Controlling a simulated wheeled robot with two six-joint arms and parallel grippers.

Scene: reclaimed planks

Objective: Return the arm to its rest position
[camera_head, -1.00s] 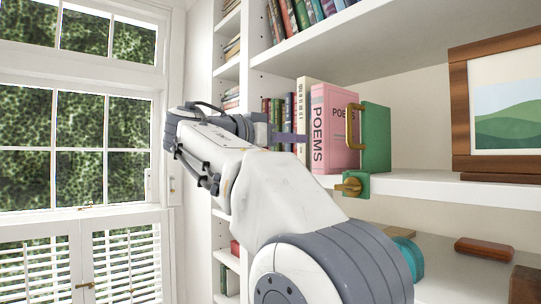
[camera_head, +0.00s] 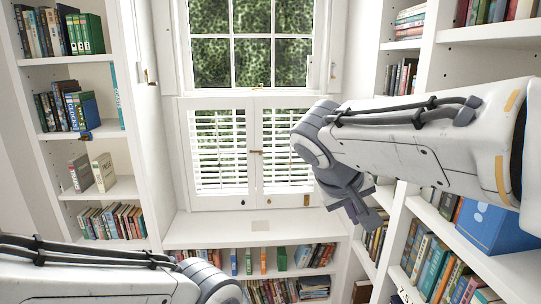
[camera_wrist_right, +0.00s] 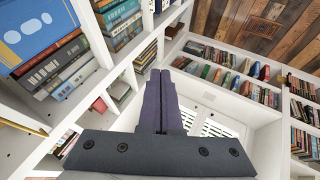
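My right arm comes in from the right in the head view. Its gripper (camera_head: 366,216) hangs in front of the right-hand bookcase, pointing down. In the right wrist view its two dark purple fingers (camera_wrist_right: 160,76) lie side by side with no clear gap and nothing between them. My left arm (camera_head: 90,277) lies along the bottom left of the head view, and its gripper is out of frame below.
A shuttered window (camera_head: 253,150) stands straight back above a white sill (camera_head: 215,232). Bookcases flank it, including a left shelf (camera_head: 110,188). A blue box (camera_head: 492,228) on the right shelf sits close under my right arm. Space before the window is open.

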